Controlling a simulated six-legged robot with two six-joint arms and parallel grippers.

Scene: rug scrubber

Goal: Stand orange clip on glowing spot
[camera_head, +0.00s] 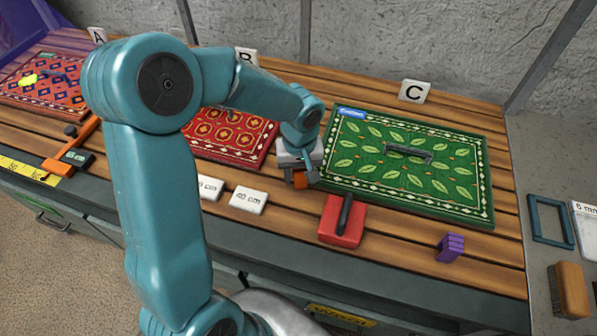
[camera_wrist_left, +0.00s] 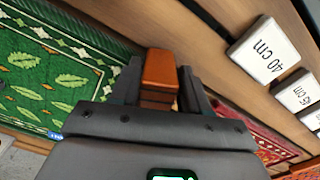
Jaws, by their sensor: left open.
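The orange clip (camera_head: 299,180) is on the wooden bench just left of the green rug, partly hidden by my left gripper (camera_head: 303,178). In the left wrist view, the clip (camera_wrist_left: 160,68) shows as an orange block between the two dark fingers of the left gripper (camera_wrist_left: 160,82). The jaws are open around it; I cannot tell whether either finger touches it. I cannot pick out a glowing spot for certain; a bright yellow patch (camera_head: 28,81) lies on the rug at far left. My right gripper is not in view.
The green rug (camera_head: 460,205) with a dark handle-like piece (camera_head: 408,152) lies right of my left gripper. A red block with a black handle (camera_head: 342,222) and a purple piece (camera_head: 450,247) stand near the front edge. White cards (camera_head: 248,200) lie left.

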